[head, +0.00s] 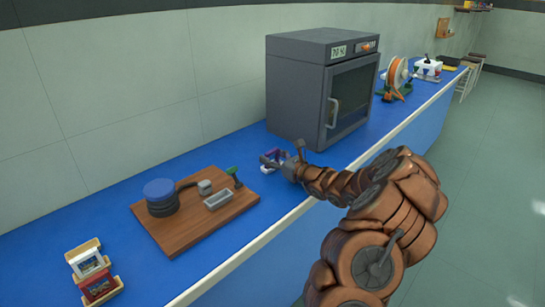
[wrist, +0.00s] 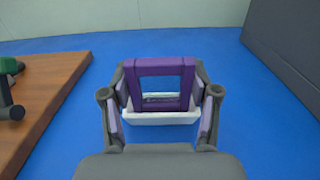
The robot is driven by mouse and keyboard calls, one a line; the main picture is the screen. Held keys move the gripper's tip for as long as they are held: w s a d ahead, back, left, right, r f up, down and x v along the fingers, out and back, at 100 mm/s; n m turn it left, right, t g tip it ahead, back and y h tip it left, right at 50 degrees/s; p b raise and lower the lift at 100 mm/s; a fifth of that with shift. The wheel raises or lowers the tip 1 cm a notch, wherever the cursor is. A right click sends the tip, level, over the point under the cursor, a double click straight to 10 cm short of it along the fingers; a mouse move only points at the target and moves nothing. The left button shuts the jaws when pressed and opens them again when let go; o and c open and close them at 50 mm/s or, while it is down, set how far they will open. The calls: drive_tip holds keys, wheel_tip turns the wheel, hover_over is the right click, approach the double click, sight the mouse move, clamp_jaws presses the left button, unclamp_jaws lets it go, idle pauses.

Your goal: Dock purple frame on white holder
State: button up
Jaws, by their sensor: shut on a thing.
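The purple frame (wrist: 160,67) stands upright between the two fingers of my gripper (wrist: 161,86) in the wrist view. My gripper is shut on its left and right sides. The white holder (wrist: 160,118) is directly at the frame's lower edge, on the blue bench. The frame's bottom overlaps the holder in the picture; I cannot tell whether it is fully seated or just above. In the head view my gripper (head: 284,162) is low over the bench, and the frame and holder are small and partly hidden by it.
A wooden board (head: 180,243) with a blue-topped cylinder and a green-handled item lies to the left. A grey oven (head: 297,90) stands close behind on the right. Two wooden holders (head: 95,275) with white and red frames sit at the lower left. Bare blue bench surrounds the holder.

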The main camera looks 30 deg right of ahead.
drive_tip(key=shift+f, duration=0.3)
drive_tip(key=o, duration=1)
drive_tip(key=shift+c, duration=0.2)
drive_tip(key=shift+s, duration=0.1)
drive_tip(key=shift+p+v, duration=0.5)
drive_tip(key=shift+v, duration=4.95)
